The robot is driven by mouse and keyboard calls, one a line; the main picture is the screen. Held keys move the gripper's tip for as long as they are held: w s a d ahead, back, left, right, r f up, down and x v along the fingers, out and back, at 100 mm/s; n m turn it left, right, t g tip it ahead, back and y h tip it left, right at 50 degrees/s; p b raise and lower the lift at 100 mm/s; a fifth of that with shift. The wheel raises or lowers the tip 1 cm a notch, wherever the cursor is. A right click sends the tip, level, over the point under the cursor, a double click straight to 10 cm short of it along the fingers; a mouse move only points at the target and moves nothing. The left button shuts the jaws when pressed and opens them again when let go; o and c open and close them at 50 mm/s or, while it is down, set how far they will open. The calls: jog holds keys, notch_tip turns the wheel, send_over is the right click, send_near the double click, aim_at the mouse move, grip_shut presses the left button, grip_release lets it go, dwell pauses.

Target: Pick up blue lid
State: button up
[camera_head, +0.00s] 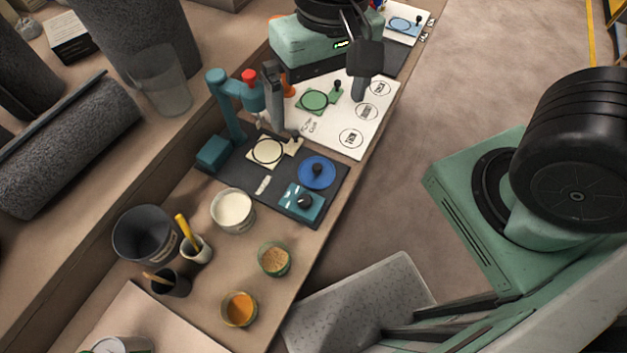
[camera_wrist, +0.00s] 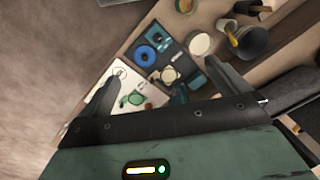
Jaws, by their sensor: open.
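The blue lid (camera_head: 327,181) is a round blue disc with a black knob. It lies on a dark mat (camera_head: 228,178) on the workbench. It also shows in the wrist view (camera_wrist: 139,60), left of centre. My gripper (camera_head: 316,111) is above the bench, farther along it than the lid, over the white sheet. Its two fingers are spread with nothing between them, and they also show in the wrist view (camera_wrist: 161,68). The lid is uncovered, and my gripper is apart from it.
A teal block with a black knob (camera_head: 296,203) and a cream plate with a ring (camera_head: 267,151) sit close to the lid. A teal press stand (camera_head: 228,115) rises behind. A white tub (camera_head: 231,216), a dark bucket (camera_head: 143,235) and small jars stand nearer. Bare floor lies right.

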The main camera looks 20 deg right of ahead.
jog(key=w+d+f+m+b, duration=0.1)
jog(key=w+f+m+b, duration=0.2)
jog(key=f+m+b, duration=0.3)
jog(key=w+d+f+m+b, duration=0.1)
jog(key=w+f+m+b, duration=0.3)
jog(key=f, duration=0.4)
jog(key=m+h+b, duration=0.1)
jog(key=m+b, duration=0.7)
send_near(317, 166)
notch_tip(317, 166, down, 11)
jog(key=b, duration=0.7)
jog(key=shift+s+r, duration=0.1)
jog(key=shift+r, duration=0.1)
jog(key=c, duration=0.6)
